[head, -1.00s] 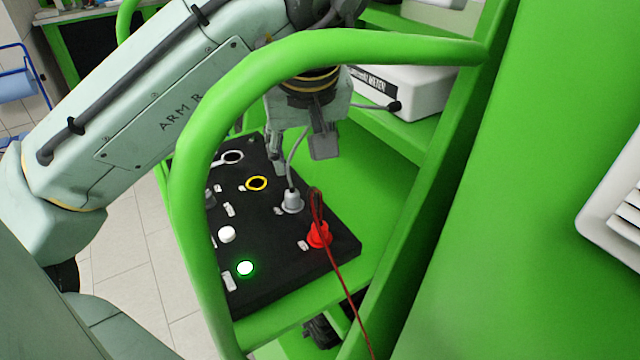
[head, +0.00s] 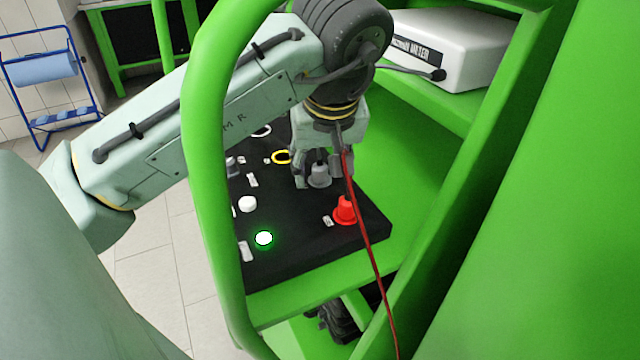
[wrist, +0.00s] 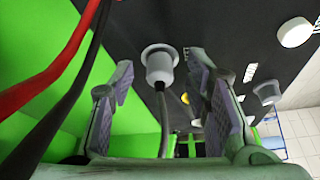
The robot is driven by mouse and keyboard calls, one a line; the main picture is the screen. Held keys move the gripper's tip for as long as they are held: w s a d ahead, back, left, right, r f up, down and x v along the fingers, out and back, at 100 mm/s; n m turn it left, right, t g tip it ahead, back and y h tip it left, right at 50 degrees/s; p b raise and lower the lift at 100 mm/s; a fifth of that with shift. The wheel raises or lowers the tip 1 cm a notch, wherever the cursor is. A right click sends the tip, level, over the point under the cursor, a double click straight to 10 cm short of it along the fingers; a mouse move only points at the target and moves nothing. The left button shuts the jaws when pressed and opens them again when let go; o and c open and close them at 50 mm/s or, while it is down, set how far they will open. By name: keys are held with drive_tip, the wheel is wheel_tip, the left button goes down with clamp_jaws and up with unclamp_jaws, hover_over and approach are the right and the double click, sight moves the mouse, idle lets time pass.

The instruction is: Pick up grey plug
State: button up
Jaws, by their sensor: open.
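The grey plug (head: 320,176) sits upright on the black panel (head: 290,245), between my gripper's fingers in the head view. In the wrist view the grey plug (wrist: 160,66) shows with its cable trailing toward the camera. My gripper (head: 317,178) is open, with one finger on each side of the plug; it also shows in the wrist view (wrist: 165,95). In the wrist view a gap shows between the plug and each finger. The fingers partly hide the plug in the head view.
A red plug (head: 345,211) with a red cable stands right of the grey plug; the cable passes close by my gripper. White (head: 248,204) and green-lit (head: 264,238) buttons are on the panel. A green rail (head: 195,130) arches in front of my arm. A white meter box (head: 455,50) stands behind.

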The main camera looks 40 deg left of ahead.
drive_tip(key=shift+c, duration=0.4)
clamp_jaws()
drive_tip(key=shift+r, duration=0.1)
